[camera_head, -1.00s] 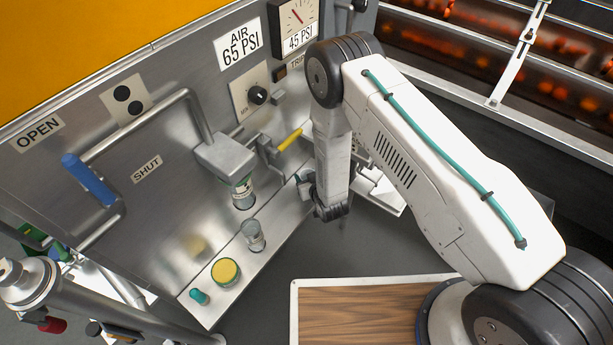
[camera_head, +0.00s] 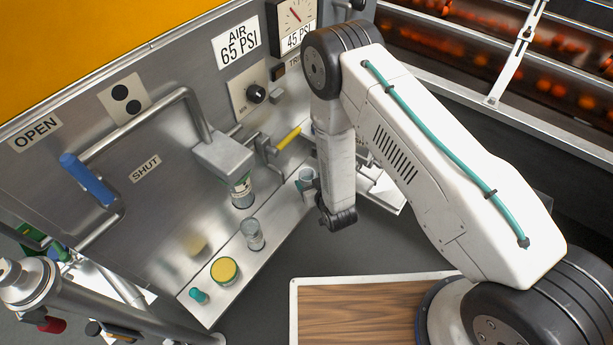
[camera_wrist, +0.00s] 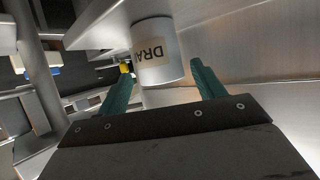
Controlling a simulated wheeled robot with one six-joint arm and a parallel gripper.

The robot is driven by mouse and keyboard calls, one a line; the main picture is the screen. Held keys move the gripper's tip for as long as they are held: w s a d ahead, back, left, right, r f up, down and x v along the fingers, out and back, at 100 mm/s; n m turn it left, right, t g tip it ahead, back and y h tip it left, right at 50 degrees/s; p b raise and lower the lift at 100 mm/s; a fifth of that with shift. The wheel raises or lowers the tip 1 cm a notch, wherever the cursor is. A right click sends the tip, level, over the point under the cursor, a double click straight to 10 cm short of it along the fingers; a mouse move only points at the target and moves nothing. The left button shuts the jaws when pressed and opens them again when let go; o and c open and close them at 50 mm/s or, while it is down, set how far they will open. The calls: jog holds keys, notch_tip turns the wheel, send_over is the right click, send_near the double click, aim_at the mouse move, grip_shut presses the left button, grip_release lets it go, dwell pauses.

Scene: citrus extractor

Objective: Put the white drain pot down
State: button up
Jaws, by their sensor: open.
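The white drain pot (camera_wrist: 165,62) shows in the wrist view with a label, partly readable as "DRA". It appears to stand on the steel shelf (camera_head: 287,222), where its upper part (camera_head: 305,177) shows just left of my arm in the head view. My gripper (camera_wrist: 161,68) is open, with one green finger to each side of the pot in the picture. Clear gaps show between the fingers and the pot. I cannot tell whether the fingertips still overlap it in depth.
A clear glass cup (camera_head: 253,235), a yellow-topped jar (camera_head: 225,270) and a small teal item (camera_head: 198,296) stand along the same shelf. A yellow-handled valve (camera_head: 288,139) is above the pot. A wooden board (camera_head: 355,310) lies at the front.

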jog(key=v, duration=0.7)
jog(key=w+d+r+m+g+h, duration=0.1)
jog(key=w+r, duration=0.3)
jog(key=r, duration=0.3)
jog(key=w+d+r+g+h, duration=0.1)
jog(key=w+r, duration=0.3)
jog(key=r, duration=0.3)
jog(key=s+d+r+m+g+h, duration=0.1)
jog(key=d+r, duration=0.2)
jog(key=r, duration=0.5)
jog(key=s+d+r+g, duration=0.15)
jog(key=d+r, duration=0.25)
jog(key=r, duration=0.4)
jog(key=s+d+r+m+g+h, duration=0.1)
jog(key=s+d+r+g, duration=0.1)
jog(key=s+d+r, duration=0.35)
jog(key=s+d+r+g, duration=0.1)
jog(key=s+d+r, duration=0.1)
jog(key=s+r, duration=0.55)
jog(key=s+d+r+g, duration=0.1)
jog(key=s+d+r, duration=0.1)
jog(key=s, duration=0.6)
jog(key=s+d+r+m+g, duration=0.1)
jog(key=s+r, duration=0.3)
jog(key=s, duration=0.5)
jog(key=shift+s+d+r+g+h, duration=0.4)
jog(key=shift+d+g, duration=0.15)
jog(key=shift+d, duration=0.3)
